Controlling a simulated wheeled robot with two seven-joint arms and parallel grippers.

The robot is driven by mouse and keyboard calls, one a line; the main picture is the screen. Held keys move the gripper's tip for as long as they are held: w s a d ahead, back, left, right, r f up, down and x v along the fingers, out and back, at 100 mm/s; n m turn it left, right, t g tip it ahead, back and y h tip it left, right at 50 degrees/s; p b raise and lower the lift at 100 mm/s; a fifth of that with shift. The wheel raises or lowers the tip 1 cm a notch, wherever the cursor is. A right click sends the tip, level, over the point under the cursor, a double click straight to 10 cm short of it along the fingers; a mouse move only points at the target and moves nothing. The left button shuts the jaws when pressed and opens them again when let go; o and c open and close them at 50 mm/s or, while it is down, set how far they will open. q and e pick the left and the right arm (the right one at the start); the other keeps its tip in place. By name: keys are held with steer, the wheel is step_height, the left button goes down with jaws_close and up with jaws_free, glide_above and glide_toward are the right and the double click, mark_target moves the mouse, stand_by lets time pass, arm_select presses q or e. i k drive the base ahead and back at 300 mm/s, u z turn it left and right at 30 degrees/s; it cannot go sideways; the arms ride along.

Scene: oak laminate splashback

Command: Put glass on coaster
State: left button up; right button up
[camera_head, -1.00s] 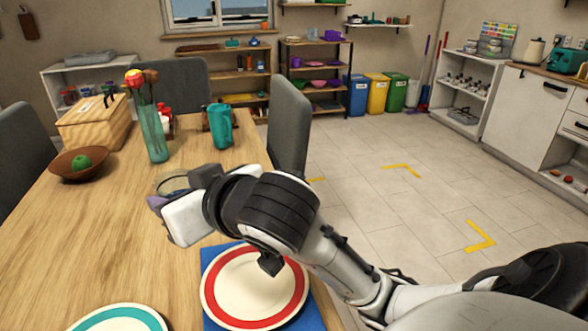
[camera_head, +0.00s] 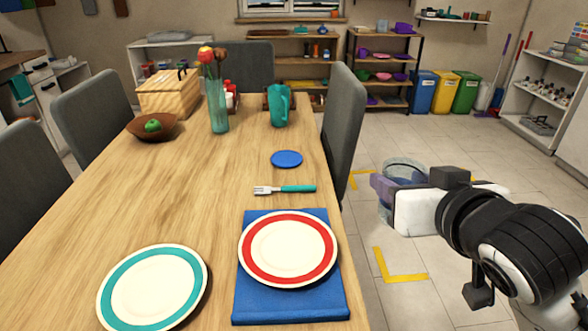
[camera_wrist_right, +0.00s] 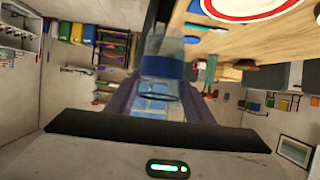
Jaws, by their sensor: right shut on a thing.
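The glass (camera_head: 403,172) is clear with a bluish tint and is held in my right gripper (camera_head: 388,192), past the table's right edge, above the floor. In the right wrist view the glass (camera_wrist_right: 162,68) sits between the purple fingers of the right gripper (camera_wrist_right: 160,92). The coaster (camera_head: 286,159) is a round blue disc lying bare on the table, left of the glass in the head view. My left gripper is not in view.
A fork (camera_head: 285,189) lies in front of the coaster. A red-rimmed plate (camera_head: 288,249) sits on a blue mat (camera_head: 290,312), with a teal-rimmed plate (camera_head: 153,287) to the left. A teal jug (camera_head: 280,106), flower vase (camera_head: 218,108) and chair (camera_head: 345,125) stand behind.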

mark_target(287, 157)
steer(key=k, duration=0.4)
steer(key=u, duration=0.9)
steer(key=i, duration=1)
